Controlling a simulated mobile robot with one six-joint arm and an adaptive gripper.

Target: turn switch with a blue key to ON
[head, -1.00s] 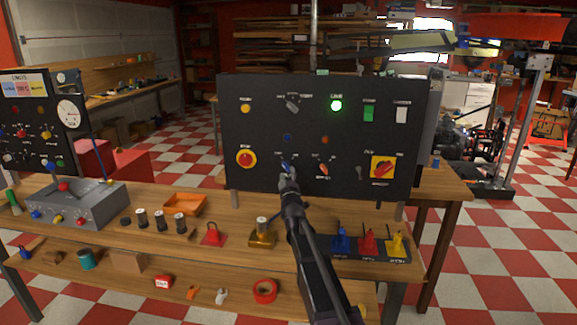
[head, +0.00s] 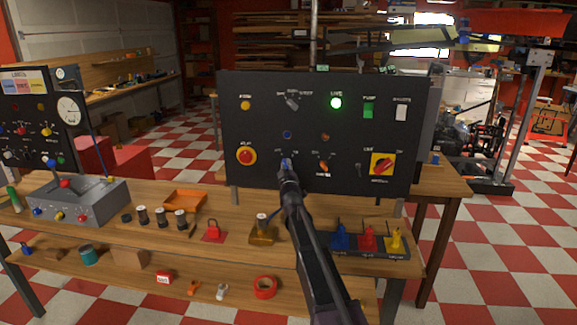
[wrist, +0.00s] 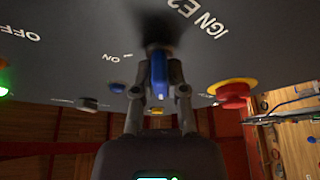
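The blue key (head: 286,162) sits in a switch low on the black panel (head: 225,125), left of the orange key. My gripper (head: 286,170) is at it and covers most of it in the head view. In the wrist view my gripper (wrist: 159,80) has one finger on each side of the blue key (wrist: 159,76), which stands upright between the tips. The fingers look closed on it. An ON label (wrist: 112,57) is printed beside the switch in the wrist view. The keyhole end is in dark shadow.
The orange key (head: 323,167) is just to the right. A red-and-yellow stop button (head: 246,156) is at left, a red rotary switch on yellow (head: 382,164) at right. A green lamp (head: 336,103) glows. Padlocks and small parts stand on the wooden bench (head: 150,255) below.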

